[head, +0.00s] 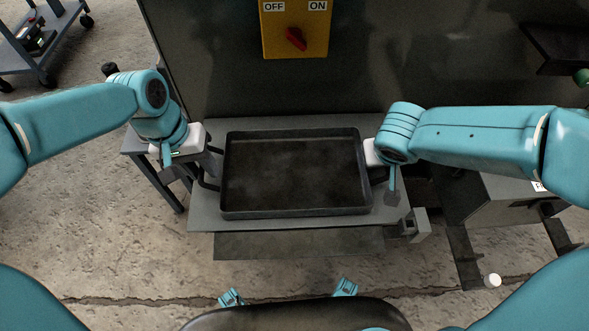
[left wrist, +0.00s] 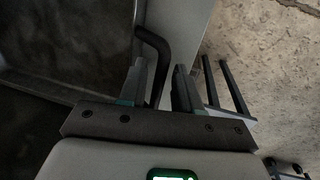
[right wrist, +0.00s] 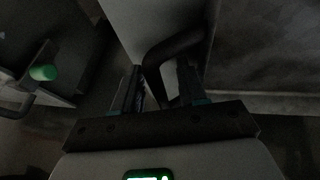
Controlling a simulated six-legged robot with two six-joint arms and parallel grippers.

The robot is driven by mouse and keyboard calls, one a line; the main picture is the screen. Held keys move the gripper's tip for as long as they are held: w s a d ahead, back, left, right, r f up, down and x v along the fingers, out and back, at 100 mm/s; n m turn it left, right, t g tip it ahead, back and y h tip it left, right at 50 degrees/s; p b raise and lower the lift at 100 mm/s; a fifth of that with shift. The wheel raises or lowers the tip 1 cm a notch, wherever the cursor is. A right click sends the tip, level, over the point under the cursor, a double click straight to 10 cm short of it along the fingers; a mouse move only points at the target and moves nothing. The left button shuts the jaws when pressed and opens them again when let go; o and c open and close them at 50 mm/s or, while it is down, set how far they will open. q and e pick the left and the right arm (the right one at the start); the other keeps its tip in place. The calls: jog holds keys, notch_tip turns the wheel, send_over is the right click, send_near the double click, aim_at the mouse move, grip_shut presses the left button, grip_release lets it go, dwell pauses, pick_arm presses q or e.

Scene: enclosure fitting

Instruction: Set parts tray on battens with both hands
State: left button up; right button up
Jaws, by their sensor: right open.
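The parts tray (head: 295,212) is a dark, shallow, empty rectangular tray lying on a grey bench top (head: 205,213) in the head view. It has a bent bar handle at each end. My left gripper (head: 204,163) is at the left handle; in the left wrist view the handle (left wrist: 153,42) passes between its parted fingers (left wrist: 160,88). My right gripper (head: 385,172) is at the right end; in the right wrist view its open fingers (right wrist: 160,88) stand either side of the right handle (right wrist: 172,47). I cannot make out any battens.
A dark cabinet wall with a yellow switch panel (head: 295,28) and red knob stands behind the bench. A blue-grey side stand (head: 137,143) is at the left, a grey box (head: 500,205) at the right. A small white cylinder (head: 492,280) is on the cracked floor.

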pick_arm(q)
jog(key=shift+f, duration=0.3)
pick_arm(e)
jog(key=shift+d+f, duration=0.1)
jog(key=shift+f, duration=0.15)
pick_arm(q)
jog(key=shift+d, duration=0.1)
grip_shut()
pick_arm(e)
jog(key=shift+w, duration=0.1)
grip_shut()
pick_arm(q)
jog(key=shift+r, duration=0.1)
pick_arm(e)
jog(key=shift+r, duration=0.1)
